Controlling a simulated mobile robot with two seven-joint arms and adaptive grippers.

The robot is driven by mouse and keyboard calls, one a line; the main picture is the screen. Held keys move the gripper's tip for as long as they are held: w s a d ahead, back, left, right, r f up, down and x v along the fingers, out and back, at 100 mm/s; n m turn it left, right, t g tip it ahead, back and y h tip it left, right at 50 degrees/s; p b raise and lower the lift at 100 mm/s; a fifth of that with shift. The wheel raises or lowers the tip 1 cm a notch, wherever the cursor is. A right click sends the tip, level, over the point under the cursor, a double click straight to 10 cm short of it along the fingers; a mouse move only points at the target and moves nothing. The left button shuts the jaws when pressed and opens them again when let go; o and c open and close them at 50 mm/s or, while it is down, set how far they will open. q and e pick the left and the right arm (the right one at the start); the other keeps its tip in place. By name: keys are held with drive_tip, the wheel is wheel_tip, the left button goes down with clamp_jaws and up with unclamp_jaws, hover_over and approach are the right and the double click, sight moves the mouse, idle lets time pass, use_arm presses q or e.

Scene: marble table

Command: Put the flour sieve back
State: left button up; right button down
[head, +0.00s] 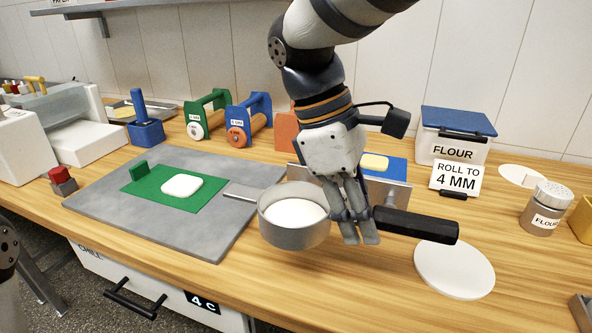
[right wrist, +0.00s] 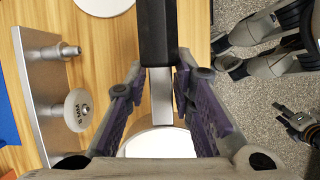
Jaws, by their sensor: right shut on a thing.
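The flour sieve (head: 282,236) is a round metal pan with white inside, a thin metal lug on its left and a black handle (head: 430,226) on its right. My right gripper (head: 355,228) is shut on the handle near the pan. In the right wrist view, the fingers (right wrist: 160,95) are on both sides of the metal handle stem (right wrist: 162,100). The sieve is at the table's front, beside the grey slab; its exact height is hard to tell. A white disc (head: 456,270) lies to its right. My left gripper is not clearly visible.
The grey slab (head: 90,195) bears a green mat (head: 150,205) with white dough. A metal plate stand (head: 396,195) with pegs is behind my gripper. The flour bin (head: 452,140), a sign (head: 455,179) and a shaker (head: 545,206) stand right. Bare wood lies in front of the sign.

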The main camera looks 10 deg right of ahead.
drive_tip(key=d+f, duration=0.1)
drive_tip(key=f, duration=0.1)
drive_tip(key=w+d+f, duration=0.1)
drive_tip(key=f, duration=0.1)
drive_tip(key=w+d+f, duration=0.1)
drive_tip(key=f, duration=0.1)
drive_tip(key=shift+w+d+b, duration=0.2)
drive_tip(key=shift+b, duration=0.15)
drive_tip(key=f, duration=0.3)
drive_tip(key=shift+w+d, duration=0.15)
drive_tip(key=shift+d, duration=0.05)
use_arm(q)
drive_tip(key=shift+s+f+g, duration=0.3)
drive_tip(key=shift+s+f, duration=0.2)
drive_tip(key=shift+s, duration=0.1)
use_arm(e)
drive_tip(key=c, duration=1.4)
unclamp_jaws()
drive_tip(key=shift+f, duration=0.15)
drive_tip(key=shift+o, duration=0.2)
use_arm(q)
drive_tip(key=shift+s+f+b, duration=0.35)
drive_tip(key=shift+s, duration=0.05)
use_arm(e)
drive_tip(key=v, duration=1.2)
